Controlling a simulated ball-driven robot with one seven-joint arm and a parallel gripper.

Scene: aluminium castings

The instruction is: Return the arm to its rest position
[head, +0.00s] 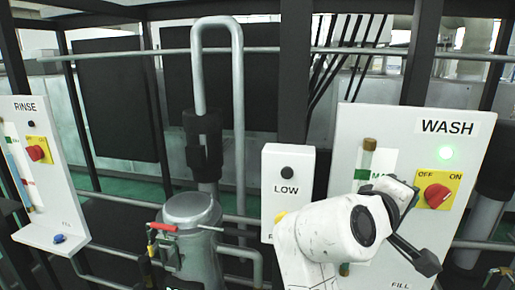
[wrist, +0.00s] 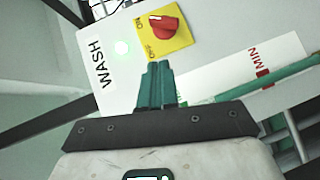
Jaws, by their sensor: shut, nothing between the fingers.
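My white arm (head: 325,228) reaches in front of the lower left of the WASH panel (head: 402,124). In the wrist view my gripper (wrist: 155,72) is shut and empty, its green fingers together. The fingers point at the WASH panel, which shows turned there. The red knob (wrist: 164,23) sits on its yellow OFF/ON plate beyond the fingertips, apart from them. In the head view the knob (head: 437,196) is just right of my wrist. The green lamp (head: 445,153) is lit. My arm hides part of the panel's gauge.
A white LOW box (head: 288,185) stands close behind my arm. A grey vessel (head: 193,215) with red-handled valve (head: 162,227) is to its left. The RINSE panel (head: 42,180) is far left. Pipes and dark posts surround the panels.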

